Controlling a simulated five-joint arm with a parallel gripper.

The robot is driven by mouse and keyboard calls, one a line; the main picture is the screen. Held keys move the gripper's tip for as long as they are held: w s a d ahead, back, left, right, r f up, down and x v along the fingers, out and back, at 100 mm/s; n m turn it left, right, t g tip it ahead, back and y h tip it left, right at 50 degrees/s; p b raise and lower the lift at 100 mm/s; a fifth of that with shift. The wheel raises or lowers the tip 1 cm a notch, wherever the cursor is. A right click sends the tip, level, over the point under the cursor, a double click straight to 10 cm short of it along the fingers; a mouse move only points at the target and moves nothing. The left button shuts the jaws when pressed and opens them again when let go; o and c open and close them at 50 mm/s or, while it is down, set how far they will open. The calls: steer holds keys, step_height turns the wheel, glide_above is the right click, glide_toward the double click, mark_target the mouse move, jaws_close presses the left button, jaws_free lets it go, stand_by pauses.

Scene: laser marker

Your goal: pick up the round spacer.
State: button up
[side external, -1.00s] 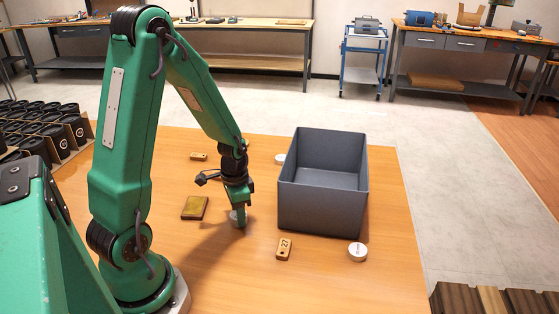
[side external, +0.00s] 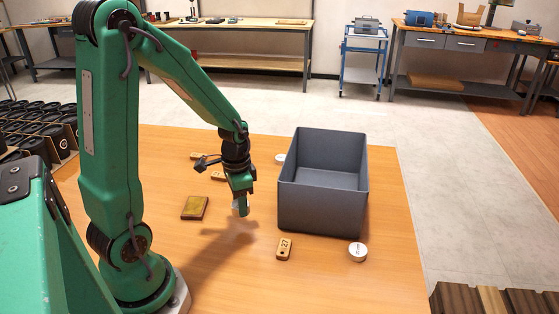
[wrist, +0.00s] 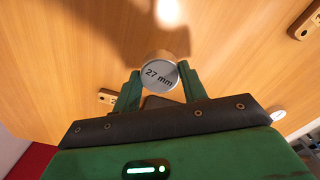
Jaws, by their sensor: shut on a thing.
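The round spacer (wrist: 162,72) is a short grey-white disc with "27 mm" on its face. In the wrist view it sits between the two green fingers of my gripper (wrist: 161,84), which are shut on it. In the side view my gripper (side external: 241,207) holds the spacer (side external: 235,208) above the table, left of the grey bin. The spacer is partly hidden by a finger there.
An open, empty-looking grey bin (side external: 287,210) stands right of my gripper. A "22" wooden tag (side external: 284,249) and a brown block (side external: 195,208) lie nearby.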

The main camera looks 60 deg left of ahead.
steer(key=s+d+r, duration=0.1)
steer(key=d+r, duration=0.4)
steer(key=d, duration=0.4)
steer(key=shift+d+r, duration=0.25)
steer(key=shift+r, duration=0.1)
steer(key=shift+r, duration=0.15)
step_height(320, 180, up, 11)
steer(key=w+a+n, duration=0.4)
steer(key=w, duration=0.8)
steer(key=w+a+n, duration=0.3)
steer(key=w+a, duration=0.1)
steer(key=w, duration=0.7)
steer(key=f, duration=1.8)
steer(key=shift+w+d, duration=0.1)
steer(key=shift+d, duration=0.1)
